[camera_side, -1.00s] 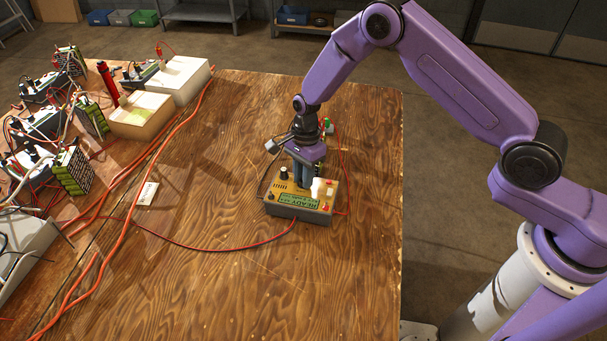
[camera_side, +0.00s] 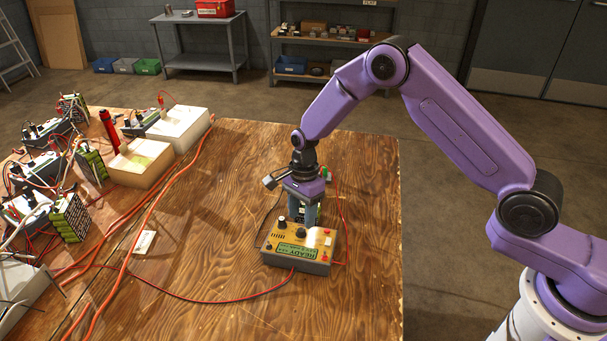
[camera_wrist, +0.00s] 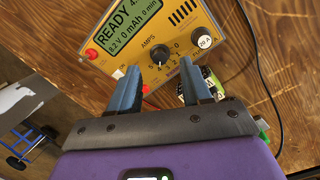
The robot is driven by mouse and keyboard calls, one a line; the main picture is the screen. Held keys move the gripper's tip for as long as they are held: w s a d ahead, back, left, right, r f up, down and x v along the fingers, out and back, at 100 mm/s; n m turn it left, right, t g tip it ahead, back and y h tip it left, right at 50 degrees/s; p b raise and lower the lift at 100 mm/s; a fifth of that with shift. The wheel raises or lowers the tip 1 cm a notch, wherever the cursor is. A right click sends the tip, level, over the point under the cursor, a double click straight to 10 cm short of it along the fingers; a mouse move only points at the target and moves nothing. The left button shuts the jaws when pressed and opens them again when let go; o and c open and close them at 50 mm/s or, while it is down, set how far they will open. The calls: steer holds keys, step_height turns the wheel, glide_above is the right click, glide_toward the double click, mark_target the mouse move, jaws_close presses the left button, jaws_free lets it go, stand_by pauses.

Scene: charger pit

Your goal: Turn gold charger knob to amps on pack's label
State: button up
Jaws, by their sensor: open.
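The gold charger (camera_side: 275,250) stands on the wooden table, its lit green display (camera_wrist: 118,24) reading READY. Its black AMPS knob (camera_wrist: 160,54) sits in a ring of printed numbers; I cannot tell its exact setting. The knob also shows in the side view (camera_side: 301,233). My gripper (camera_side: 305,220) points down just above the charger, fingers open and empty. In the wrist view my gripper (camera_wrist: 160,66) has its fingertips on either side of the knob, apart from it.
A second knob (camera_side: 282,221) with a white top is on the charger's face. A small white card (camera_side: 145,242) lies left of the charger. Red cables (camera_side: 165,205) cross the table, with several battery packs and boxes at left. Table front is mostly clear.

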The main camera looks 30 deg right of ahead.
step_height(320, 180, up, 14)
steer(key=w+d, duration=0.1)
steer(key=shift+w+d+f, duration=0.25)
steer(key=shift+w+d, duration=0.1)
steer(key=s+d+r+n+h, duration=0.1)
steer(key=s+r+n, duration=0.3)
steer(key=s+n, duration=0.4)
steer(key=s+d+r+n, duration=0.1)
steer(key=s+r+n, duration=0.3)
steer(key=s+n, duration=0.45)
steer(key=s+d+n, duration=0.5)
steer(key=s+n, duration=0.1)
steer(key=s, duration=0.3)
steer(key=s+d+n+t, duration=0.1)
steer(key=s+d+n, duration=0.4)
steer(key=s, duration=0.5)
steer(key=shift+s+d+n+t, duration=0.3)
steer(key=shift+d+n, duration=0.05)
steer(key=shift+n, duration=0.1)
